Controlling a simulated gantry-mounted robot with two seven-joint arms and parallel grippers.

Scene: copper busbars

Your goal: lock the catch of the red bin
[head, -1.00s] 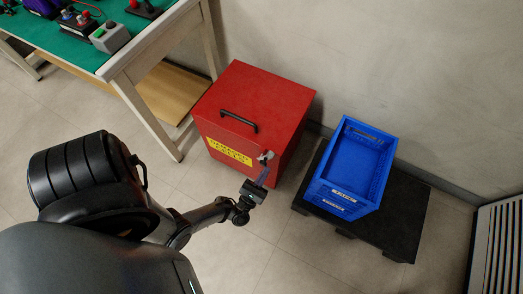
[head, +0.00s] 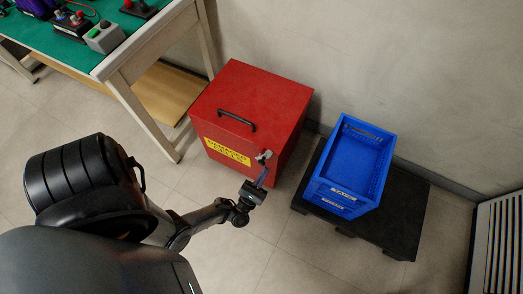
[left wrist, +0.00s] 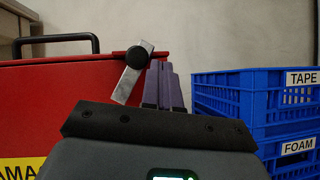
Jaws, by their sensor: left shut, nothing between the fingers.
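The red bin (head: 255,98) stands on the floor with its lid down, a black handle (head: 237,121) on top and a yellow label on its front. Its catch (head: 263,156) is at the front right corner of the lid edge. In the left wrist view the catch is a tilted silver lever (left wrist: 127,84) with a black round knob (left wrist: 137,57). My left gripper (head: 262,177) is shut and empty. Its purple fingers (left wrist: 163,84) stand just right of the lever; I cannot tell whether they touch it. My right gripper is not in view.
Stacked blue crates (head: 352,165) stand on a black pallet (head: 405,215) right of the bin. A green-topped workbench (head: 75,50) is at the upper left. A wall is behind the bin, and a slatted unit (head: 497,245) is at the right edge. Floor in front is clear.

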